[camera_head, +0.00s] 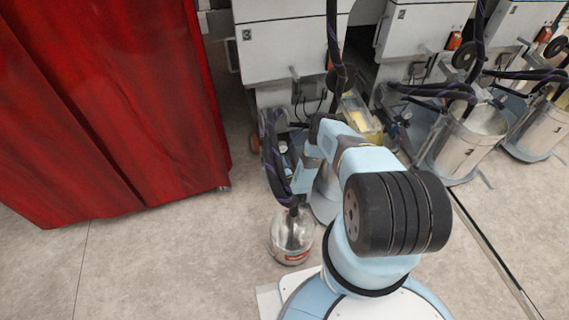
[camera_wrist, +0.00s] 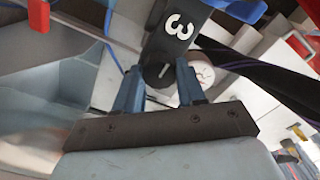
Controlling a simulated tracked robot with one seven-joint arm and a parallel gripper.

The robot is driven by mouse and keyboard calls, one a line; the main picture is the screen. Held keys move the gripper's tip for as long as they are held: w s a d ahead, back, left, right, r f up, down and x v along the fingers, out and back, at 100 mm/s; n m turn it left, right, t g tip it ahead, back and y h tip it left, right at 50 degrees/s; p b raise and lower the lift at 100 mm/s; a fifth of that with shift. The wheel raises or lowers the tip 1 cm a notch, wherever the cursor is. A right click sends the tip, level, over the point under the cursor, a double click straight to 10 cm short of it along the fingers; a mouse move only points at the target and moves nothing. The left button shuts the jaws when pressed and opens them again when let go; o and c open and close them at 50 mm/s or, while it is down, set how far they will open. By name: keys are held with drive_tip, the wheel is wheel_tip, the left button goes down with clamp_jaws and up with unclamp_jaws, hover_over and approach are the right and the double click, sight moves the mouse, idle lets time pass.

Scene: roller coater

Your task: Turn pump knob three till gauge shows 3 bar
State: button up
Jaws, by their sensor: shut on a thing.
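In the wrist view, my gripper (camera_wrist: 160,78) has its two blue fingers on either side of the dark end of a black part, pump knob three (camera_wrist: 158,72). A short pale mark shows on the knob's end. The black part carries a white "3" (camera_wrist: 178,27). A pale round thing (camera_wrist: 203,73) sits just right of the right finger; I cannot tell whether it is the gauge, and no reading is legible. In the head view my own arm hides the gripper and the knob.
A red curtain (camera_head: 100,110) is at left. Grey machine cabinets (camera_head: 290,45) line the back. Metal buckets (camera_head: 466,145) stand at right. Floor at lower left is clear.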

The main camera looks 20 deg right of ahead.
drive_tip(key=shift+d+f, duration=0.1)
drive_tip(key=shift+d, duration=0.1)
drive_tip(key=o, duration=1.1)
drive_tip(key=shift+a, duration=0.1)
drive_tip(key=shift+c, duration=0.2)
drive_tip(key=s, duration=1.3)
drive_tip(key=shift+s, duration=0.4)
